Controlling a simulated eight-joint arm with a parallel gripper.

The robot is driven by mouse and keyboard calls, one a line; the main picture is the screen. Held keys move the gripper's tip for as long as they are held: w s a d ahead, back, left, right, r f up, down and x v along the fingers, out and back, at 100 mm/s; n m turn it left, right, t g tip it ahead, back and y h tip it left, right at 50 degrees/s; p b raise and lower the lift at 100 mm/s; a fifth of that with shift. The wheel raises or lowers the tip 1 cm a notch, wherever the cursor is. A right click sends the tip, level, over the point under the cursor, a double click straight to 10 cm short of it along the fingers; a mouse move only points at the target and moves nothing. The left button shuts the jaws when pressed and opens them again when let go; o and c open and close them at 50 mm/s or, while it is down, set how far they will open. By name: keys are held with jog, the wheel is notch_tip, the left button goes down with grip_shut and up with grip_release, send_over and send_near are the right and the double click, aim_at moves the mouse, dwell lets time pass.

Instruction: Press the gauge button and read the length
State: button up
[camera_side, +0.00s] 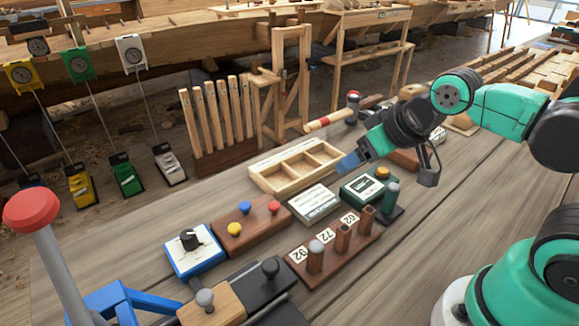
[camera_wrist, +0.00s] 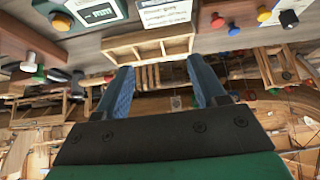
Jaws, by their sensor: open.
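The gauge is a small dark green box (camera_side: 362,189) with a pale-framed display, on the bench right of the centre in the side view. A round orange-yellow button (camera_side: 382,173) stands on its far right corner. The display text is too small to read. In the wrist view the gauge (camera_wrist: 96,14) is at the upper left, cut by the top edge, and its button (camera_wrist: 61,20) shows beside it. My gripper (camera_side: 348,162) is apart from the button, up and left of it in the side view. Its blue fingers (camera_wrist: 161,76) are spread and empty in the wrist view.
An open wooden tray (camera_side: 296,166) lies behind the gauge. A printed card block (camera_side: 315,203) is at its left. Numbered wooden posts (camera_side: 335,245) are in front. Bare bench lies to the right.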

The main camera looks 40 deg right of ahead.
grip_shut()
jog(key=shift+d, duration=0.1)
dwell(1.8)
